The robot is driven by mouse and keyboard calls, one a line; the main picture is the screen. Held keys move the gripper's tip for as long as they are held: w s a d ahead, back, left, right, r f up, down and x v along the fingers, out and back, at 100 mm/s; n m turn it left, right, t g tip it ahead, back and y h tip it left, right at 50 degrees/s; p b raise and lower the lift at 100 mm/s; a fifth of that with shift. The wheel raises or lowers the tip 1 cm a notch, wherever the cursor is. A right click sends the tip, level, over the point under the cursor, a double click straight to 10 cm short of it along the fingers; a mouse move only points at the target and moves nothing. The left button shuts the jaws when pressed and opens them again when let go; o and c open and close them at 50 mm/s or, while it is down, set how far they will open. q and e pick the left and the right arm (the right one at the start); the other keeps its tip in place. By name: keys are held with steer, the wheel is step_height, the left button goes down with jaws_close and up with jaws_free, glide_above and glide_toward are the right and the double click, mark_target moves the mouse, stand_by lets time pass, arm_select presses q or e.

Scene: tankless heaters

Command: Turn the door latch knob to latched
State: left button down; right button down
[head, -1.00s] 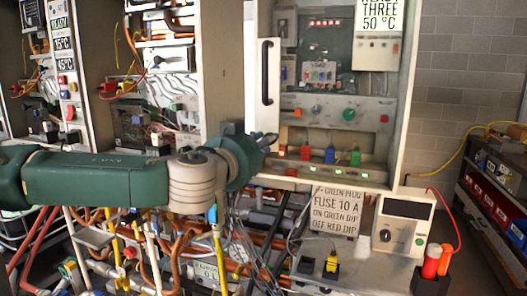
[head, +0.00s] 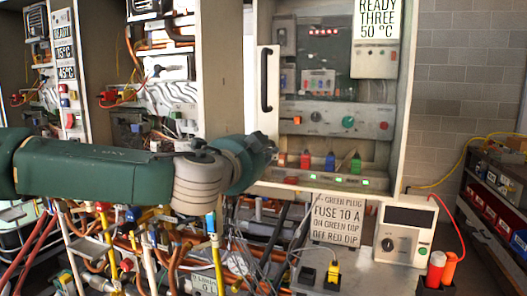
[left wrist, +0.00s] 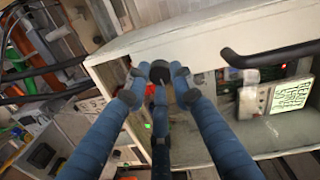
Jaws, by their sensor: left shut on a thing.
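The door latch knob (left wrist: 159,72) is a dark round knob on the pale cabinet door (left wrist: 115,62) in the left wrist view. My left gripper (left wrist: 160,80) has its blue fingers closed around it, and the fingertips hide part of it. In the head view, my left gripper (head: 268,145) is at the lower part of the white door (head: 265,120), below the black door handle (head: 265,78). The knob is hidden there behind the gripper, and I cannot read its latch position. My right gripper is not in view.
The open cabinet holds a panel with a green knob (head: 348,122) and coloured plugs (head: 330,160). Below are a fuse sign (head: 337,220), a white control box (head: 404,232) and orange cylinders (head: 436,268). Pipes and cables crowd the lower left.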

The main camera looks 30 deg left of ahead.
arm_select(q)
steer(key=shift+a+r+m, duration=0.1)
steer(key=shift+r+m, duration=0.05)
steer(key=shift+m, duration=0.15)
stand_by(0.4)
steer(key=c, duration=1.7)
jaws_free()
steer(key=shift+o, duration=1.1)
steer(key=shift+w, duration=0.1)
steer(key=v, duration=0.7)
steer(key=shift+f, duration=0.2)
